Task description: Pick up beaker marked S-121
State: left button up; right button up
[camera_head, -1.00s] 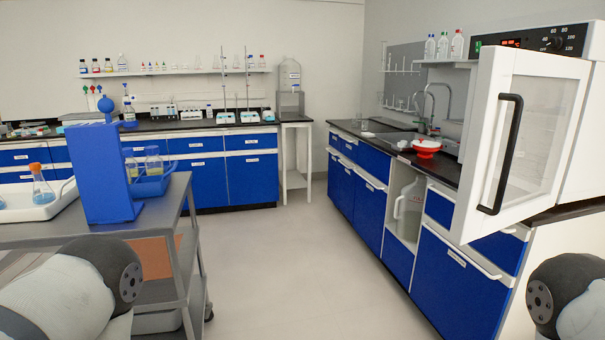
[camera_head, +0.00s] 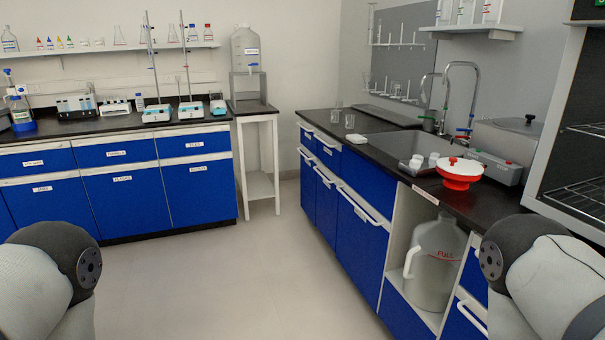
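Two small clear beakers, a left one (camera_head: 337,114) and a right one (camera_head: 350,120), stand on the black counter at the far end of the right bench, left of the sink. No marking can be read on either, so I cannot tell whether one is S-121. Parts of both my arms show at the lower left and lower right edges. Neither gripper is in view.
The right bench (camera_head: 398,152) holds a red and white bowl (camera_head: 460,172), small white containers and a sink with a tall faucet (camera_head: 470,90). A large jug (camera_head: 435,262) stands in an open bay below. An open-fronted oven (camera_head: 585,130) juts in at right. The floor (camera_head: 240,270) between the benches is clear.

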aim_at(335, 113)
jog(key=i+u, duration=0.2)
jog(key=i, duration=0.6)
jog(key=i+u, duration=0.2)
jog(key=i, duration=0.6)
jog(key=i+l+u, duration=0.2)
jog(key=i, duration=0.55)
jog(key=i+j+z, duration=0.15)
jog(key=i+z, duration=0.35)
jog(key=i+j+z, duration=0.45)
jog(key=i, duration=0.15)
jog(key=i+j+z, duration=0.5)
